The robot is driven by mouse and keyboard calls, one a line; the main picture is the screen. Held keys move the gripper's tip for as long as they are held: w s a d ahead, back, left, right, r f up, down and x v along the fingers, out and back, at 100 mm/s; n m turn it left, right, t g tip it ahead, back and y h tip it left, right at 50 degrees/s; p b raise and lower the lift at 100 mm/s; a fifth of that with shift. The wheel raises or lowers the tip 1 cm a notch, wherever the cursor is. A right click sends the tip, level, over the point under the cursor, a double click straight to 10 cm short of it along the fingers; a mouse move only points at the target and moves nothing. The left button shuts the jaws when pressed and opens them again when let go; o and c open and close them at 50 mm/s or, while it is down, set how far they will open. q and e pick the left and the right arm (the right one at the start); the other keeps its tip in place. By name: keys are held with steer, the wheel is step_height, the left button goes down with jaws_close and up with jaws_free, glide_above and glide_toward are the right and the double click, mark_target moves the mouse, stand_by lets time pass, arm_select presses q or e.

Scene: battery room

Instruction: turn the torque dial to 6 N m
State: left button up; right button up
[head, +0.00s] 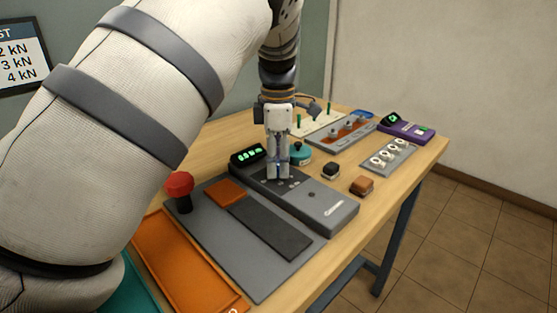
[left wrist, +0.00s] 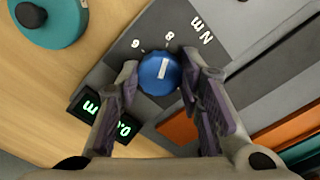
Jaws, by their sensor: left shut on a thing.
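The torque dial (left wrist: 160,73) is a round blue knob with a white pointer line, set in a grey panel. In the left wrist view its pointer runs upward, slightly right, towards the 8 rather than the neighbouring numeral, which looks like a 6. "N m" is printed further right. My left gripper (left wrist: 157,82) has its fingers on both sides of the dial, shut on it. In the head view the left gripper (head: 278,176) points down onto the grey tester (head: 325,204), and its fingers mostly hide the dial. My right gripper is not in view.
A black display with green characters (head: 248,154) sits at the tester's far end. A teal round object (head: 301,154) stands close behind the gripper. A red knob (head: 179,184) rises at the left, near an orange tray (head: 180,262).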

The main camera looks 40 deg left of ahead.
arm_select(q)
steer(key=n, duration=0.6)
steer(key=shift+f+n, duration=0.1)
steer(key=shift+n, duration=0.2)
steer(key=n, duration=0.4)
steer(key=shift+a+n+b, duration=0.1)
steer(key=shift+n+b, duration=0.3)
steer(key=shift+n, duration=0.3)
steer(key=o, duration=1.2)
steer(key=shift+c, duration=0.2)
step_height(320, 180, up, 12)
